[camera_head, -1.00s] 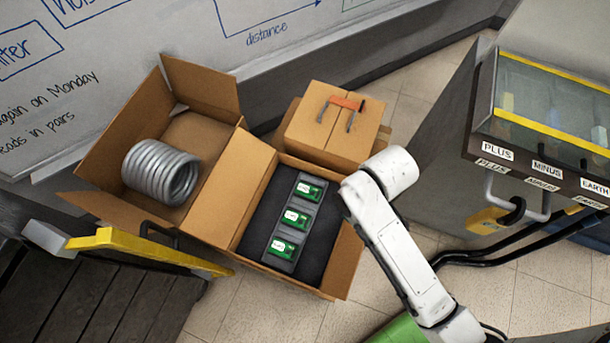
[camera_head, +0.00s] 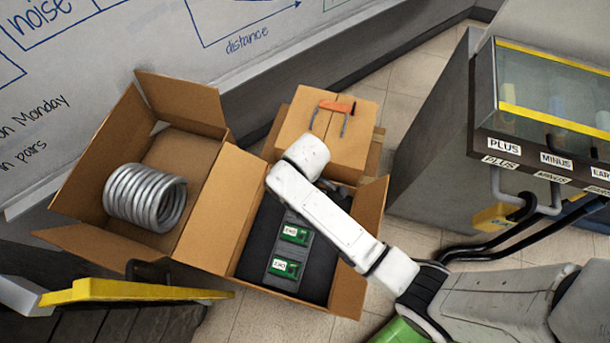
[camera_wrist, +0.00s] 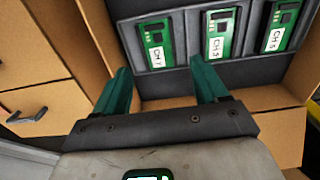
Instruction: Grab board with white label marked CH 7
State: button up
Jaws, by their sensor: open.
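Three green boards with white labels sit in a row in a dark holder (camera_wrist: 265,72). In the wrist view, the left board (camera_wrist: 153,38) has a label that appears to read CH 7. The middle board (camera_wrist: 220,30) appears to read CH 5, and the right board's (camera_wrist: 280,22) last character is unclear. My gripper (camera_wrist: 160,80) is open and empty, its teal fingers apart below the left and middle boards in the picture. In the head view, two boards (camera_head: 295,234) (camera_head: 284,269) show, their labels too small to read; my arm hides the third and my gripper.
The holder lies in dark foam inside an open cardboard box (camera_head: 347,290) with raised flaps. A second open box (camera_head: 202,150) holds a metal coil (camera_head: 145,197). A closed box (camera_head: 345,145) with an orange-handled item stands behind. A labelled cabinet (camera_head: 540,150) is at right.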

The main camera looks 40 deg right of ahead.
jog(key=f+b, duration=0.1)
jog(key=f, duration=0.7)
jog(key=shift+w+d+f+b, duration=0.1)
jog(key=shift+w+b, duration=0.1)
jog(key=shift+b, duration=0.2)
jog(key=shift+c, duration=0.3)
jog(key=c, duration=0.8)
